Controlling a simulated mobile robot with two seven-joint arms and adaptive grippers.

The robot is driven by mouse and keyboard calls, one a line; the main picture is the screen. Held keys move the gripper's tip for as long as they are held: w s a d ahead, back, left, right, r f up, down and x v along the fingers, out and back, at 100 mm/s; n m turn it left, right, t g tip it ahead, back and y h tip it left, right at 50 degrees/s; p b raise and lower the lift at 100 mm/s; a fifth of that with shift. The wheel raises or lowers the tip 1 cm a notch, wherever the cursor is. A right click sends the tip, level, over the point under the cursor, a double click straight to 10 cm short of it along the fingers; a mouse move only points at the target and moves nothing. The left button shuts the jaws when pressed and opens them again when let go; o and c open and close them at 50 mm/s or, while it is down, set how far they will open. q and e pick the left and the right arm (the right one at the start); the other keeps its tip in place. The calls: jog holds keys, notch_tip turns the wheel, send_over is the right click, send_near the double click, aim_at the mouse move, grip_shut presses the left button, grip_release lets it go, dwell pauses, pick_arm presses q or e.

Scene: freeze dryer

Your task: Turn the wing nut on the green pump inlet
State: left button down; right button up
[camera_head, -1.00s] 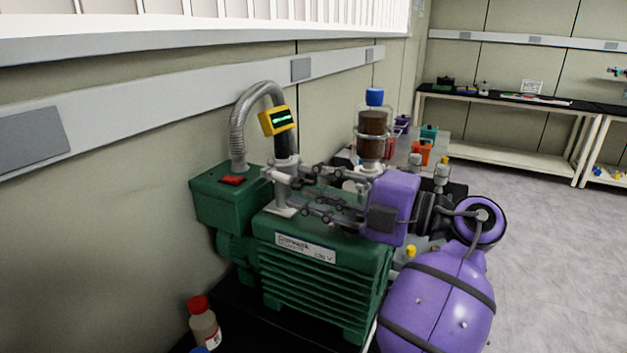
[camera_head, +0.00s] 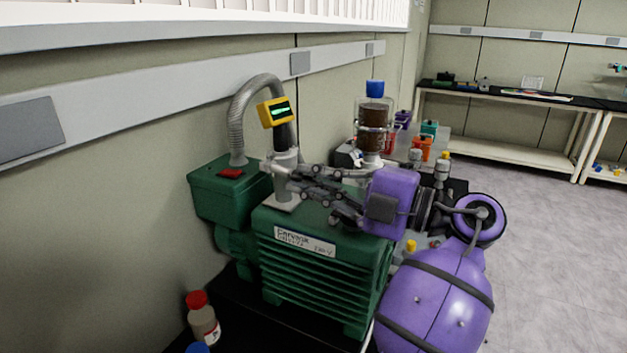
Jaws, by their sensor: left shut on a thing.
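The green pump (camera_head: 320,265) stands on a dark surface beside the wall. Its grey metal inlet (camera_head: 284,190) rises from the top, with a yellow gauge (camera_head: 274,113) and a ribbed grey hose (camera_head: 238,120) above it. My left gripper (camera_head: 300,182), on a purple wrist, reaches in from the right over the pump. Its dark fingers are shut at the right side of the inlet clamp. The wing nut is small and mostly hidden by the fingertips; I cannot make out its angle. My right gripper is out of view.
A bottle with a red cap (camera_head: 203,322) stands at the pump's lower left. A brown-filled glass vessel with a blue cap (camera_head: 373,125) stands behind my wrist. Coloured containers (camera_head: 425,145) sit further back. A long bench (camera_head: 500,95) runs along the far wall, with open floor at right.

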pick_arm(q)
jog(key=c, duration=1.8)
grip_release()
jog(key=v, duration=0.7)
jog(key=shift+s+d, duration=0.15)
jog(key=shift+d, duration=0.1)
